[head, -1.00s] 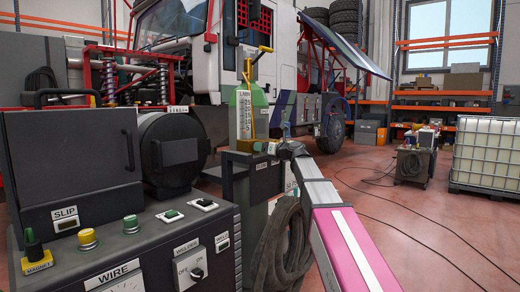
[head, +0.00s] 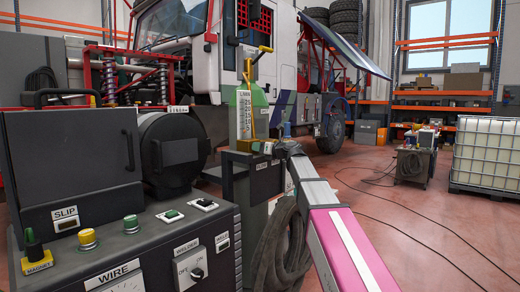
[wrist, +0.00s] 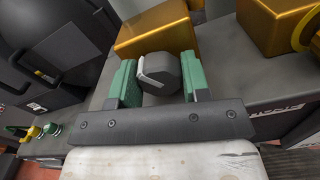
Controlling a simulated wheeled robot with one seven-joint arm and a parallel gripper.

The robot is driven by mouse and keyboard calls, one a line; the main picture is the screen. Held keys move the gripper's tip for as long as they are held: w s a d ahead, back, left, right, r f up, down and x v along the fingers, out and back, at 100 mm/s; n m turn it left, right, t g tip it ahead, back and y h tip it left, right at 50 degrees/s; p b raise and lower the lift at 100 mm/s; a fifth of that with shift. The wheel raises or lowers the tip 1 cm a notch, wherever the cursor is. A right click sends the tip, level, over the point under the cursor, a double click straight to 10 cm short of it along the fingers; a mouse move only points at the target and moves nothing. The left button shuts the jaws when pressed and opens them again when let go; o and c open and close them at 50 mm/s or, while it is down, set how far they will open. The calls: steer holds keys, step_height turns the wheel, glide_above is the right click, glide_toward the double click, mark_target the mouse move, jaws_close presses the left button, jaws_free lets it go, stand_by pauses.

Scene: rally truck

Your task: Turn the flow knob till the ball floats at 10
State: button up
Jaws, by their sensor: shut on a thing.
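The flow knob (wrist: 160,75) is dark grey and many-sided with a white mark on its face. In the wrist view it sits between the two green fingers of my gripper (wrist: 155,82), which is shut on it. Behind it is a brass block (wrist: 150,32). In the head view my gripper (head: 272,148) is at the foot of the flow gauge (head: 244,115), a white upright scale marked from 5 to 25. The ball is too small to make out. The knob is hidden behind my gripper in the head view.
A welder panel (head: 130,250) with coloured buttons is at the front left. A coiled dark hose (head: 283,250) hangs below my arm. The red floor at right is open, with cables across it.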

steer(key=shift+n, duration=2.8)
steer(key=o, duration=0.9)
steer(key=shift+o, duration=0.2)
steer(key=shift+s, duration=0.1)
steer(key=v, duration=1)
steer(key=shift+s+d, duration=0.25)
steer(key=shift+d, duration=0.05)
